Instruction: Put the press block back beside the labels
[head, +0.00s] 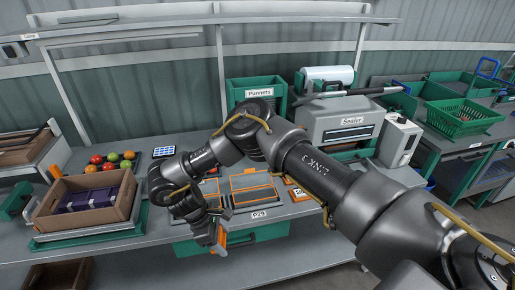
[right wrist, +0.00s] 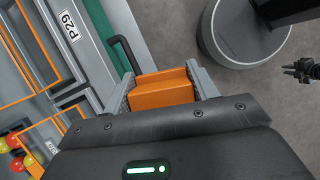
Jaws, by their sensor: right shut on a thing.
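The press block (right wrist: 165,88) is a stepped orange block held between the two grey fingers of my right gripper (right wrist: 163,85) in the right wrist view. In the head view the right gripper (head: 219,238) points down at the bench's front edge, with the orange block (head: 221,237) at its tip, by the green drawer. The block is off the bench top. An orange-and-white item (head: 298,194) lies on the bench right of the orange-outlined mat (head: 240,187), partly behind my right arm; I cannot tell whether it is the labels. My left gripper is not seen.
A cardboard crate (head: 62,218) with purple packs stands at the left, tomatoes (head: 112,161) behind it. The sealer (head: 340,122) and green punnets bin (head: 256,92) stand at the back. A green drawer (head: 262,234) with a black handle (right wrist: 125,50) sits below the bench edge.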

